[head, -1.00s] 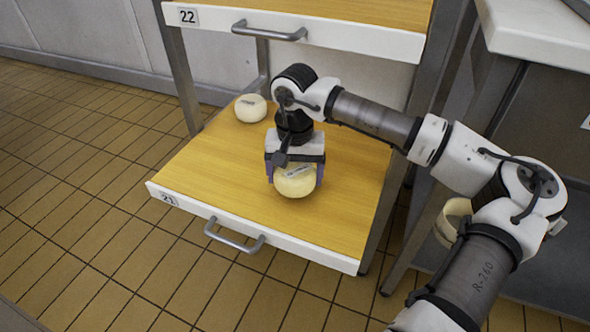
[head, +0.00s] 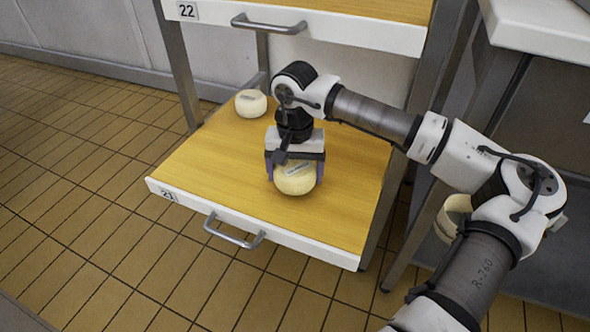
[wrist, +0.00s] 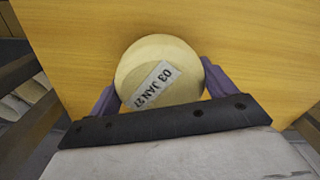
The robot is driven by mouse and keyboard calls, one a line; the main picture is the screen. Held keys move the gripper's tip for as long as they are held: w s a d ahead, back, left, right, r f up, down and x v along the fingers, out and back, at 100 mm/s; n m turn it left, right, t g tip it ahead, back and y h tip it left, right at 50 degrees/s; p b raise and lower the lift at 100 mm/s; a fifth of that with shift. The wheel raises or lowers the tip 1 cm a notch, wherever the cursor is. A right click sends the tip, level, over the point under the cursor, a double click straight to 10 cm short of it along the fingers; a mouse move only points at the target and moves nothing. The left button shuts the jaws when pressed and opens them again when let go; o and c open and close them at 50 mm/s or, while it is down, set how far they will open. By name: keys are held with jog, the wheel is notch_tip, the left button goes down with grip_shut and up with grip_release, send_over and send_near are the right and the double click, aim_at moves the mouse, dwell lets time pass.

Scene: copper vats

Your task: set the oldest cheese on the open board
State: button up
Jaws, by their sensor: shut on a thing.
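A pale round cheese (head: 295,178) with a label on top is at my gripper (head: 295,172), over the front part of the pulled-out wooden board (head: 215,170) tagged 21. A second pale cheese (head: 251,103) with a label too small to read stands at the back left corner of the same board.
Another board (head: 300,32) tagged 22, with a grey handle, is above, behind my gripper. A metal-legged white table (head: 535,32) is at the right. A pale round object (head: 452,217) is partly hidden behind my arm.

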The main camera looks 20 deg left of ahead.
jog(key=shift+f+b, duration=0.55)
jog(key=shift+f, duration=0.15)
dwell(0.5)
jog(key=o, duration=1.1)
jog(key=shift+o, duration=0.2)
jog(key=shift+r+p, duration=2.45)
jog(key=shift+r, duration=1.1)
